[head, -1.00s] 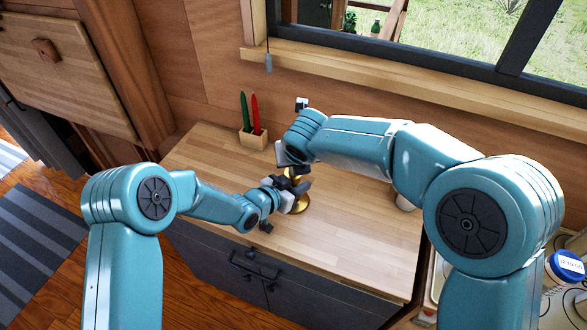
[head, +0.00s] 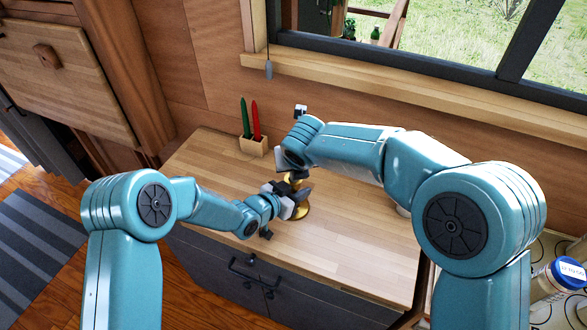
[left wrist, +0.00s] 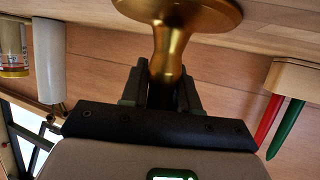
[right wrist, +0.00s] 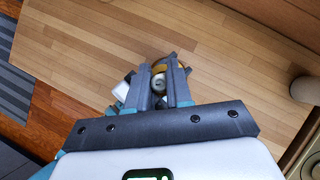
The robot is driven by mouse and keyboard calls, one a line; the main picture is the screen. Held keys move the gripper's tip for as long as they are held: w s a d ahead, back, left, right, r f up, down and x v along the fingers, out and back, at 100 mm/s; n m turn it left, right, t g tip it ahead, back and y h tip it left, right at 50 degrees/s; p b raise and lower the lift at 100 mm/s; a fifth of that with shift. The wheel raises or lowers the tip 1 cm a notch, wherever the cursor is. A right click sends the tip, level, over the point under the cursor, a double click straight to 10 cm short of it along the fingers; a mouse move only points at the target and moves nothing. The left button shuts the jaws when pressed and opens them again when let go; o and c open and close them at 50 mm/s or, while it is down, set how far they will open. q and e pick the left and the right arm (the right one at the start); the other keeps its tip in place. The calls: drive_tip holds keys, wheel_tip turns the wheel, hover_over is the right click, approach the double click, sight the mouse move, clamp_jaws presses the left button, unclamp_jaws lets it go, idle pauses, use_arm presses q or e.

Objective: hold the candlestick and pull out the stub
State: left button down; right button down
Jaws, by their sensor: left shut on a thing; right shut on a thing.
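The gold candlestick (head: 301,212) stands upright on the wooden counter, partly hidden by my grippers. In the left wrist view its stem (left wrist: 168,50) shows upside down, below its round foot. My left gripper (head: 299,200) is shut on the stem from the left; its fingers also show in the left wrist view (left wrist: 161,88). My right gripper (right wrist: 160,78) is above the candlestick, shut on the pale stub (right wrist: 158,85), whose round end shows between the fingers. The gold rim (right wrist: 163,67) is just beyond it. Whether the stub still sits in the candlestick cannot be told.
A small wooden holder (head: 254,145) with a green and a red candle stands at the counter's back left. A white cylinder (right wrist: 305,89) stands to the right, mostly behind my right arm in the head view. The counter's front (head: 330,255) is clear. A window is behind.

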wheel_tip(320, 180, up, 9)
idle(0.3)
use_arm(q)
drive_tip(key=c, duration=0.8)
unclamp_jaws()
drive_tip(key=v, duration=1.2)
drive_tip(key=shift+s, duration=0.1)
use_arm(e)
drive_tip(key=shift+s+f, duration=0.1)
